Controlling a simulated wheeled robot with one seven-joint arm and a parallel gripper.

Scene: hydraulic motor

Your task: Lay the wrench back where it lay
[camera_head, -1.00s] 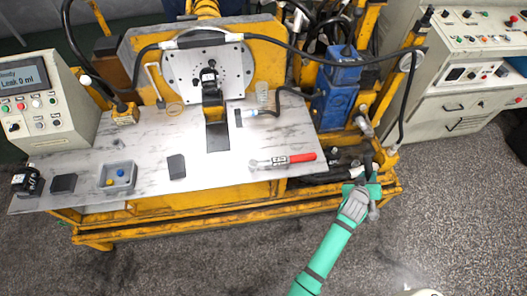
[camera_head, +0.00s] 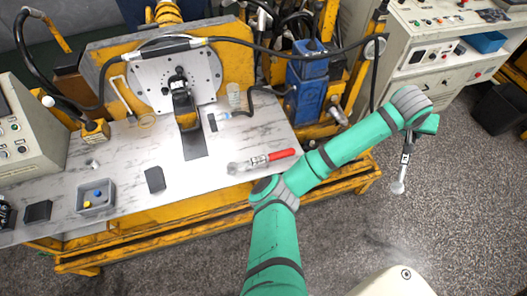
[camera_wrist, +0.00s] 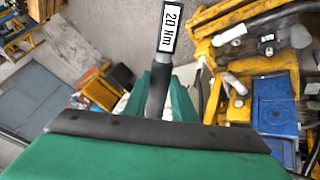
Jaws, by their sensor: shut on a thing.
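My gripper (camera_head: 408,138) is out to the right of the workbench, above the floor. It is shut on a wrench (camera_head: 399,186) that hangs down, with a pale round head at its lower end. In the wrist view the held wrench (camera_wrist: 157,95) shows a dark shaft and a white label reading 20 Nm, between the green fingers (camera_wrist: 160,105). A second wrench (camera_head: 262,160) with a red handle and a white label lies on the bench's front right part. My arm passes close in front of that wrench's handle.
The workbench (camera_head: 125,172) carries a grey tray (camera_head: 108,207) with small parts, dark blocks (camera_head: 155,180) and a round flanged plate (camera_head: 150,88) at the back. A blue unit (camera_head: 308,85) stands right of it. A control cabinet (camera_head: 435,75) stands at far right. Open floor lies below my gripper.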

